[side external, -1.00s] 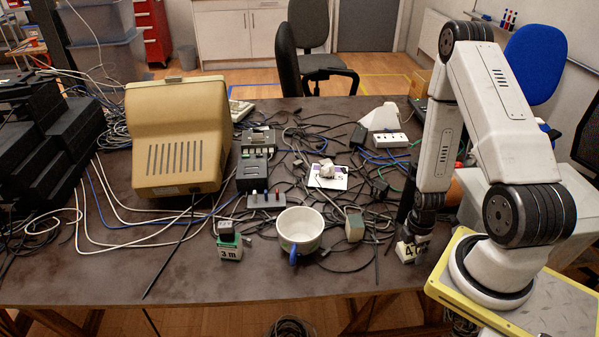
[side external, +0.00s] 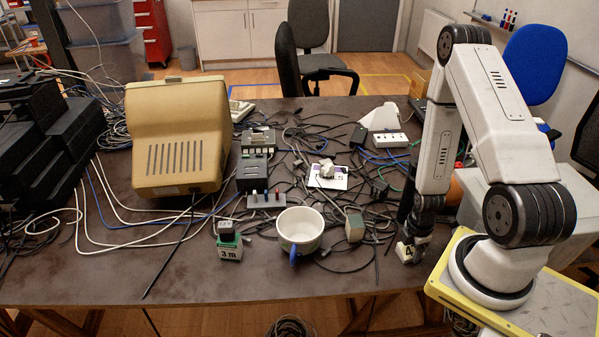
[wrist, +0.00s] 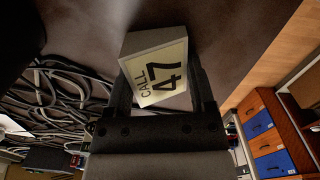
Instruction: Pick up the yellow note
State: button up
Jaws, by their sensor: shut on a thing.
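The yellow note (side external: 404,252) is a pale yellow, block-like pad near the front right edge of the table in the side view. In the wrist view the note (wrist: 166,80) shows the print "CALL 47" on its face. My gripper (side external: 414,247) points down and is shut on it. In the wrist view the two dark fingers of my gripper (wrist: 157,70) lie on either side of the note. Its lower part is partly hidden by the fingers. I cannot tell whether it touches the table.
A white mug (side external: 300,228) with a blue handle and a green block marked "3 m" (side external: 229,248) stand to the left. Dark cables (side external: 340,222) tangle across the middle. A beige monitor (side external: 178,140) stands farther left. The front left of the table is mostly clear.

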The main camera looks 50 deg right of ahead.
aim_at(409, 248)
dwell(0.3)
jog(key=shift+w+a+r, duration=0.3)
jog(key=shift+r, duration=0.25)
notch_tip(409, 248, up, 10)
jog(key=w+a, duration=1.3)
jog(key=shift+w+a+r, duration=0.2)
jog(key=shift+w+a, duration=0.1)
dwell(0.4)
jog(key=shift+w+r, duration=0.1)
dwell(0.5)
